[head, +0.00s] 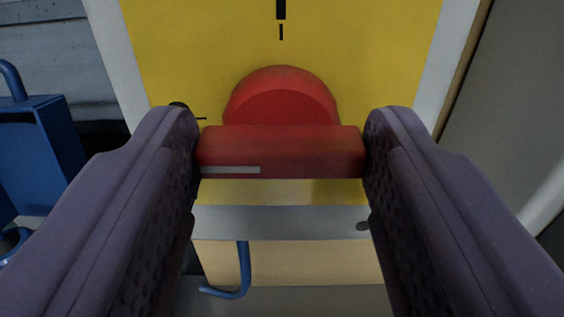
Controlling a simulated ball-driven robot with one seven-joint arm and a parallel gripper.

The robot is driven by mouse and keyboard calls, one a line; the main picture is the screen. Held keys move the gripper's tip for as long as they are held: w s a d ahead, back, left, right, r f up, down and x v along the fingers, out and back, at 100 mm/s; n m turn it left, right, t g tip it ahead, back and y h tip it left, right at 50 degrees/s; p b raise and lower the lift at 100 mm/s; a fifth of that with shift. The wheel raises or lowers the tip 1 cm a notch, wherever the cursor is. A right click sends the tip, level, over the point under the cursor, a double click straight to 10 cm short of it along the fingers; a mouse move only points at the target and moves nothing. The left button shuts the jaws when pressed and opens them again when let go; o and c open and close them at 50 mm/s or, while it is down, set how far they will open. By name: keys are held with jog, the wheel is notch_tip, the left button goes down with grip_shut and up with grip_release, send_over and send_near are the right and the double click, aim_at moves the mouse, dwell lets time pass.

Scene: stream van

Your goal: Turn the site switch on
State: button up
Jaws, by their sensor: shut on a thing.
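The site switch is a red rotary knob (281,92) with a round base and a red bar handle (285,140). It is mounted on a yellow panel (380,60) with a pale frame. The bar lies level across the picture and has a light stripe at its lower left. My gripper (282,145) has one purple finger at each end of the bar and is shut on it. Black marks show on the panel above the knob, and another dark mark is partly hidden behind the left finger.
A blue metal box (42,150) stands at the left. A blue hook (243,275) hangs below the panel. A grey wall surface (510,120) is at the right, close to the panel's edge.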

jog(key=shift+m, duration=0.3)
jog(key=m, duration=0.3)
jog(key=shift+d, duration=0.15)
jog(key=m, duration=0.6)
jog(key=shift+d, duration=0.1)
jog(key=m, duration=0.4)
jog(key=shift+f+b, duration=0.15)
jog(key=shift+b, duration=0.2)
jog(key=shift+f+m, duration=0.1)
jog(key=shift+m, duration=2)
jog(key=o, duration=1)
jog(key=shift+o, duration=0.2)
